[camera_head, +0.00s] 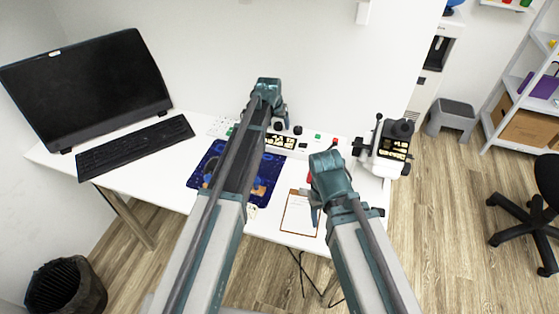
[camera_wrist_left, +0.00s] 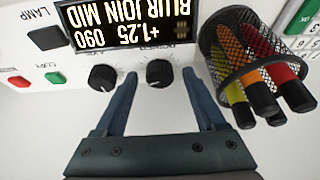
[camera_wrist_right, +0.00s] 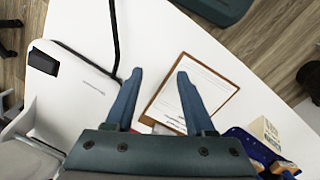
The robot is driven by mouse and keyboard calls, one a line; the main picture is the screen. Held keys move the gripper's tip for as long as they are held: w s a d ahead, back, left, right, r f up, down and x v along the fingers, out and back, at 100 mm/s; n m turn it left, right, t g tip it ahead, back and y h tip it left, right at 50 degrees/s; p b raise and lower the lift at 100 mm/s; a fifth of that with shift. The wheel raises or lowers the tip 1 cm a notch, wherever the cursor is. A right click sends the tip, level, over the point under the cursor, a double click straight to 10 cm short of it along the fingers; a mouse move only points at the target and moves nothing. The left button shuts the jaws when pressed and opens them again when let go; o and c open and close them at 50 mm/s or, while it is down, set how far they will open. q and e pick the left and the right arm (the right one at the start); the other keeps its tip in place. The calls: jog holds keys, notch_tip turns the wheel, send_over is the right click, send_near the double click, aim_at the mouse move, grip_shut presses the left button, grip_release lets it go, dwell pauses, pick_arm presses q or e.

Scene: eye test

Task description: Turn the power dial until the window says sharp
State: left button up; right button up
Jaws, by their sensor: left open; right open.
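A white console (camera_head: 318,140) on the desk has a black window, also in the left wrist view (camera_wrist_left: 130,25), where its text appears upside down and includes BLUR, JOIN, MID, +1.25 and 090. Two black dials stick out beside the window: one (camera_wrist_left: 159,72) between my left fingers in the picture, the other (camera_wrist_left: 102,77) outside them. My left gripper (camera_wrist_left: 160,80) is open around the first dial; contact is unclear. My right gripper (camera_wrist_right: 157,78) is open and empty above the desk near a clipboard (camera_wrist_right: 208,88).
A mesh cup of markers (camera_wrist_left: 238,45) stands close beside my left gripper. The console carries a red button (camera_wrist_left: 18,81) and a green button (camera_wrist_left: 55,77). A white device (camera_head: 390,150) stands right of the console. A blue mat (camera_head: 207,165) and keyboard (camera_head: 135,147) lie left.

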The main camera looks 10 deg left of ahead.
pick_arm(q)
jog(key=n+y, duration=0.1)
jog(key=n, duration=0.2)
jog(key=shift+d, duration=0.2)
jog(key=p+v, duration=1.4)
jog(key=v, duration=0.1)
jog(key=s+d+f+m+g, duration=0.1)
jog(key=s+d, duration=0.1)
jog(key=s, duration=0.9)
jog(key=s+d+f+m+g+b, duration=0.1)
jog(key=s+m+g, duration=0.1)
jog(key=s, duration=0.9)
jog(key=shift+d+f, duration=0.3)
jog(key=shift+d, duration=0.1)
pick_arm(e)
notch_tip(320, 180, up, 13)
jog(key=shift+f, duration=0.1)
pick_arm(q)
jog(key=s+d+m+g+y, duration=0.1)
jog(key=s+m, duration=0.1)
jog(key=s, duration=0.6)
jog(key=shift+d+g, duration=0.3)
jog(key=shift+g, duration=0.1)
